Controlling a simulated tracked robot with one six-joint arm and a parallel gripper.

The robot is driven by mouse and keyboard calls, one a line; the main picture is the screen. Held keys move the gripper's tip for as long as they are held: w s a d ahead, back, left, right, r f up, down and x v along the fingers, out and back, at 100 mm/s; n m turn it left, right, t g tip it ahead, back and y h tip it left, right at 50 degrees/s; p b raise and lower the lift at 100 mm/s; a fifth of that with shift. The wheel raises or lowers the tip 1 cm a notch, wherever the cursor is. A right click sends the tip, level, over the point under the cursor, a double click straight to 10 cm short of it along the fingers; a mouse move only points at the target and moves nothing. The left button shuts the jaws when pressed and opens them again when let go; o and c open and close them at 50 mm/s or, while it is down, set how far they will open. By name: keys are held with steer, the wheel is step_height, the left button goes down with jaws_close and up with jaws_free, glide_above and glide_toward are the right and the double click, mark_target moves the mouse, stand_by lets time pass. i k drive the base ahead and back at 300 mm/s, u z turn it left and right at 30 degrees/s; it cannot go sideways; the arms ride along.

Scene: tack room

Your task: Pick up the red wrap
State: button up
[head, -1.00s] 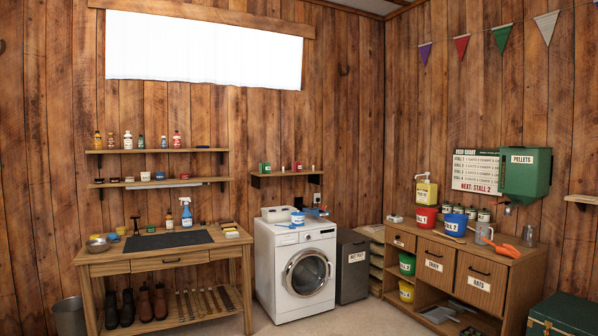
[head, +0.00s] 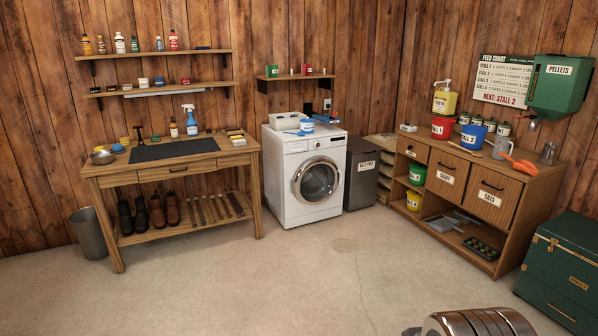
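A small red item (head: 304,69) stands on the short wall shelf above the washing machine in the head view. It may be the red wrap, but it is too small to tell for sure. A green item (head: 273,70) stands on the same shelf to its left. My gripper is not in view. A ribbed metallic form shows at the bottom edge, right of centre; I cannot tell whether it is part of my arm.
The short shelf (head: 262,79) hangs above the white washing machine (head: 290,185). A workbench (head: 110,175) stands left, a drawer cabinet (head: 412,150) right, and a green trunk (head: 560,262) at the right edge. The floor (head: 290,275) between them is clear.

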mark_target(306, 69)
steer(key=z, duration=0.2)
steer(key=i, duration=0.85)
steer(key=z, duration=0.4)
steer(key=i, duration=2.85)
steer(key=u, duration=0.25)
steer(key=i, duration=0.85)
steer(key=u, duration=0.55)
steer(key=i, duration=0.8)
steer(key=u, duration=0.75)
steer(key=i, duration=1.1)
steer(key=u, duration=0.4)
